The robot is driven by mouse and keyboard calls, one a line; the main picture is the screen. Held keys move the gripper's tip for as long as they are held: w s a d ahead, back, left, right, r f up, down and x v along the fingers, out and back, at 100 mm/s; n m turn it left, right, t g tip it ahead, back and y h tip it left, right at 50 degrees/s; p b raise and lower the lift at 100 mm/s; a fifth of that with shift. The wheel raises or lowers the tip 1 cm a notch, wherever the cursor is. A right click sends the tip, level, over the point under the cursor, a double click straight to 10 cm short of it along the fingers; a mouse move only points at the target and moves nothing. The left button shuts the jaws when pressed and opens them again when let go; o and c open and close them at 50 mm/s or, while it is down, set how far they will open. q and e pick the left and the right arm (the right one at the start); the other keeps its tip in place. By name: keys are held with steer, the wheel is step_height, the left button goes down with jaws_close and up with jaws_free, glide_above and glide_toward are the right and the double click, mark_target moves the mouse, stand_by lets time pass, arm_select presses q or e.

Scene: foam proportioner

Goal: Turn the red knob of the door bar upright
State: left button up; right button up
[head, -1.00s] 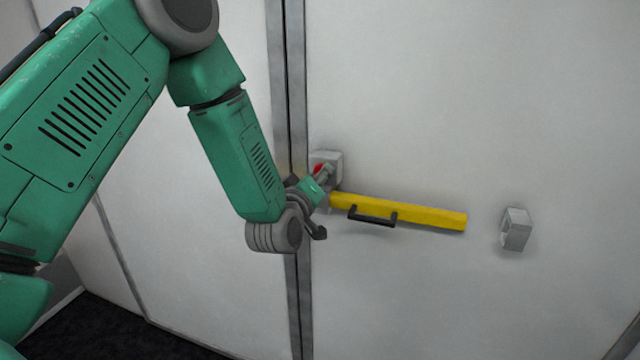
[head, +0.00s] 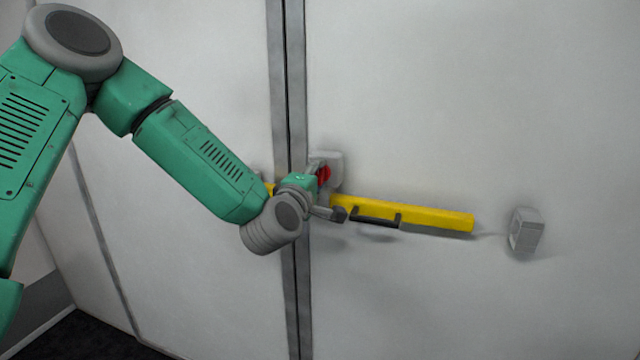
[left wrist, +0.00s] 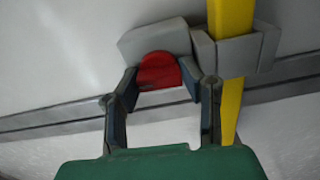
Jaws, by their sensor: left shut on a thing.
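The red knob (head: 324,175) sits on a grey bracket (head: 334,166) just right of the door seam. In the left wrist view the knob (left wrist: 158,71) lies between the two fingers of my left gripper (left wrist: 161,80), which is shut on it. In the head view my left gripper (head: 318,181) reaches it from the left and partly covers it, so its exact angle is hard to tell. The yellow door bar (head: 435,216) runs sideways through the bracket, sloping slightly down to the right. My right gripper is not in view.
A black handle (head: 376,217) is on the bar's lower side. A separate empty grey bracket (head: 526,231) stands on the door beyond the bar's right end. The seam (head: 292,290) runs vertically between two pale door panels. The panel above the bar is clear.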

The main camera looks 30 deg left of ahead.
arm_select(q)
steer(key=shift+a+f+n, duration=0.1)
steer(key=shift+f+n, duration=0.05)
steer(key=shift+n, duration=0.25)
steer(key=o, duration=1.2)
steer(key=shift+c, duration=0.2)
steer(key=shift+a, duration=0.1)
steer(key=shift+s, duration=0.15)
steer(key=v, duration=1.1)
steer(key=shift+s, duration=0.35)
steer(key=shift+f, duration=0.1)
